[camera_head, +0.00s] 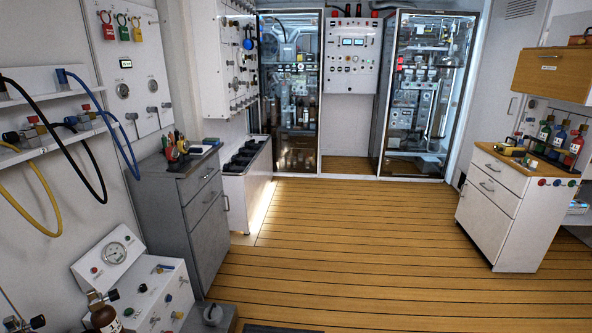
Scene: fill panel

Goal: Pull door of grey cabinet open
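The grey cabinet (168,210) stands against the left wall, with its front facing right toward the wooden floor. Its front is seen at a steep angle. Two upper fronts have short bar handles, and a lower front (209,248) has a small upright handle (227,203) near its far edge. The lower front looks shut; no gap shows. Tools with red and green grips (176,147) and a small blue-topped item stand on the cabinet's top. Neither of my grippers is in view.
The wooden floor (340,240) in front of the cabinet is clear. A white panel box with a gauge (115,252) stands nearer at left. A white bin unit (248,190) stands beyond the cabinet. A white drawer unit (493,215) is at right. Hoses hang at left.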

